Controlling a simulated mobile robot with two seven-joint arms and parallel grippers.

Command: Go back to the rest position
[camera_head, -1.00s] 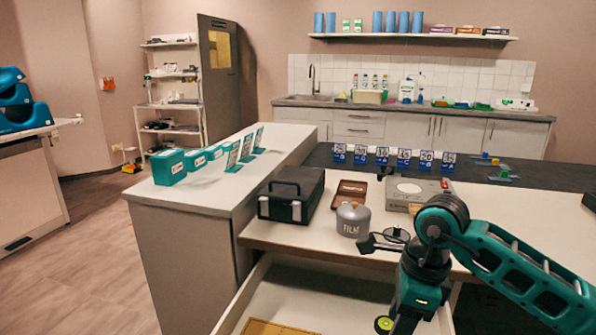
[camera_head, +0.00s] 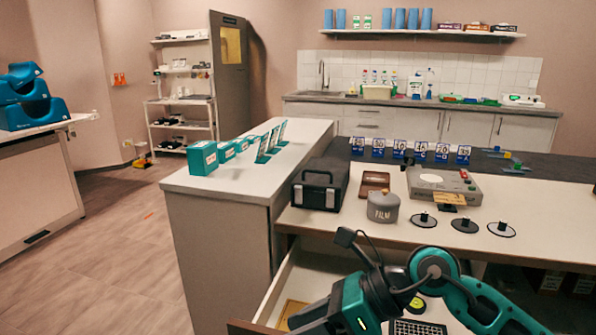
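My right arm comes in from the lower right and bends over the open drawer (camera_head: 281,279) of the desk (camera_head: 345,226). Its teal and black links hide part of the drawer and the desk's front edge. The arm's far end runs down to the bottom edge of the head view, and its fingertips do not show. My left arm and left gripper are not in view. The task names no object to handle.
On the desk stand a black case (camera_head: 320,187), a grey film canister (camera_head: 383,207), a grey device (camera_head: 444,184) and several black discs (camera_head: 464,226). A white counter (camera_head: 240,181) with teal boxes (camera_head: 203,158) is left.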

